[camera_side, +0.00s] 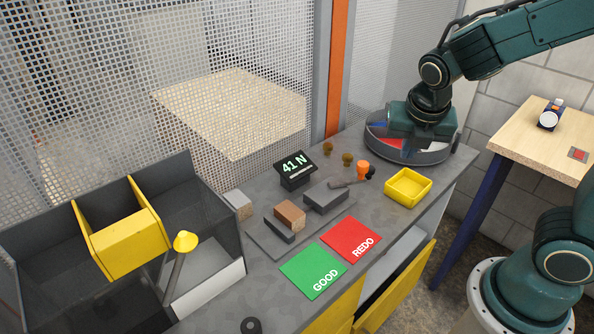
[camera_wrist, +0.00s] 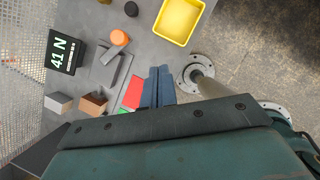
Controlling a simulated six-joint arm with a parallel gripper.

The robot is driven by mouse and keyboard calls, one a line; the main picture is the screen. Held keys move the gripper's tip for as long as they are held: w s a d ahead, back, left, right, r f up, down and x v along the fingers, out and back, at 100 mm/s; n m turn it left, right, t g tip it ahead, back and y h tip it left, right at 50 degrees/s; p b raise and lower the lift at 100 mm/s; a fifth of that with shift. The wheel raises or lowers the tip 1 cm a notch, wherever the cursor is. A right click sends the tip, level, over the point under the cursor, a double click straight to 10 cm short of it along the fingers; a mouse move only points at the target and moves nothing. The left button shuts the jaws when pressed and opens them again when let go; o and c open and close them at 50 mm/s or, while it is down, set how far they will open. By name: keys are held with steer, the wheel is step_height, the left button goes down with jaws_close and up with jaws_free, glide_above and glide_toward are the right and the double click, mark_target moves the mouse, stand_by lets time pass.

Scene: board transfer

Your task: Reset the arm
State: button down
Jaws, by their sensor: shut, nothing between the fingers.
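My gripper (camera_wrist: 159,70) is shut and empty in the wrist view, its two blue-grey fingers side by side above the grey bench. In the side view my gripper's green body (camera_side: 417,119) is over the round grey carousel (camera_side: 431,155) at the bench's far right end. Its fingertips are hard to make out there, and I cannot tell whether they touch anything. The gripper body covers part of the carousel's red, white and blue sections.
A yellow tray (camera_side: 407,187), orange knob (camera_side: 363,169), "41 N" display (camera_side: 294,172), brown block (camera_side: 290,214), red REDO mat (camera_side: 351,240) and green GOOD mat (camera_side: 313,269) occupy the bench (camera_side: 400,219). A mesh fence (camera_side: 232,120) stands behind. A wooden side table (camera_side: 525,145) stands right.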

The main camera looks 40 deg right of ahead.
steer(key=s+a+r+m+t+y, duration=0.1)
steer(key=s+r+m, duration=0.3)
steer(key=m, duration=0.8)
steer(key=s+a+r+m+t+y, duration=0.1)
steer(key=s+a+r+m+y, duration=0.1)
steer(key=s+m, duration=0.5)
steer(key=shift+s+a+r+m+t, duration=0.15)
steer(key=shift+a+r+m+t, duration=0.75)
steer(key=shift+m, duration=2.4)
steer(key=shift+d+r+g, duration=0.3)
steer(key=shift+r+g, duration=0.05)
steer(key=shift+g, duration=0.15)
